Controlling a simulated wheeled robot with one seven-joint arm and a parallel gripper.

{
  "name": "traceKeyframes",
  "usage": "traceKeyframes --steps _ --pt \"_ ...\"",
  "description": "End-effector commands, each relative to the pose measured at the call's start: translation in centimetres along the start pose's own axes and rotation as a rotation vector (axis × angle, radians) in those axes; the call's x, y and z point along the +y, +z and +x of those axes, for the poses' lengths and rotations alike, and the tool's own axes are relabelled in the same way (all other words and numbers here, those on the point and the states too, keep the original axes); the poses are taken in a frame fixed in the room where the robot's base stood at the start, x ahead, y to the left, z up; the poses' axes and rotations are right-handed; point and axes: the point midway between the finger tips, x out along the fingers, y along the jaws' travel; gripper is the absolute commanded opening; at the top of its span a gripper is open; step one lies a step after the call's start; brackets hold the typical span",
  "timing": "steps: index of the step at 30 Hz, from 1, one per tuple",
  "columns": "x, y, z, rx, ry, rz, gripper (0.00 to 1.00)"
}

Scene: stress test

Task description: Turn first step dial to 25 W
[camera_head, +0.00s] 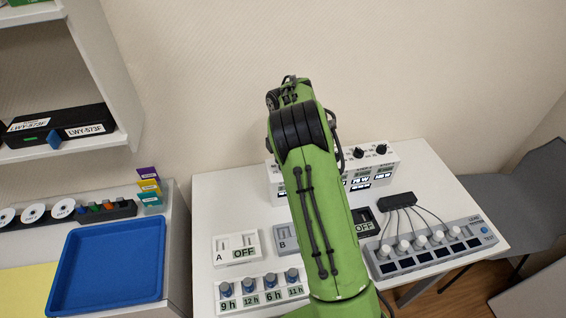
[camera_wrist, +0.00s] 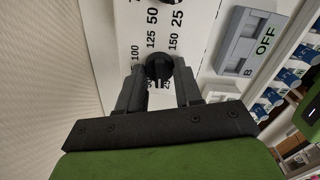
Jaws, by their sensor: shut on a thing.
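In the wrist view my gripper (camera_wrist: 160,84) is shut on a black dial (camera_wrist: 159,66), one finger on each side of it. The dial sits on a white panel (camera_wrist: 190,58) with printed numbers around it, such as 100, 125 and 150. The numbers 50 and 25 show higher up. Part of the dial and the numbers below it are hidden by the fingers, and I cannot read its setting surely. In the head view my green arm hides the gripper and the middle of the white control box (camera_head: 389,166). Black knobs (camera_head: 358,152) show on the box's right end.
A white switch module A (camera_head: 237,246) reading OFF and a grey module B (camera_wrist: 246,47) stand on the table. A grey unit (camera_head: 430,262) with several white knobs and cables is at right. A blue tray (camera_head: 66,268) is at left.

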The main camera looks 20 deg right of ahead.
Motion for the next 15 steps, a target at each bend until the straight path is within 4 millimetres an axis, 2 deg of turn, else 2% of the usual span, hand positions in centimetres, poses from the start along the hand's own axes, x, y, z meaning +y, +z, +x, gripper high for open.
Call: traceKeyframes --steps 6,15 --pt "0.15 0.03 -0.07 -0.003 0.009 -0.155 0.04" --pt "0.08 0.02 -0.13 -0.003 0.007 -0.282 0.04"
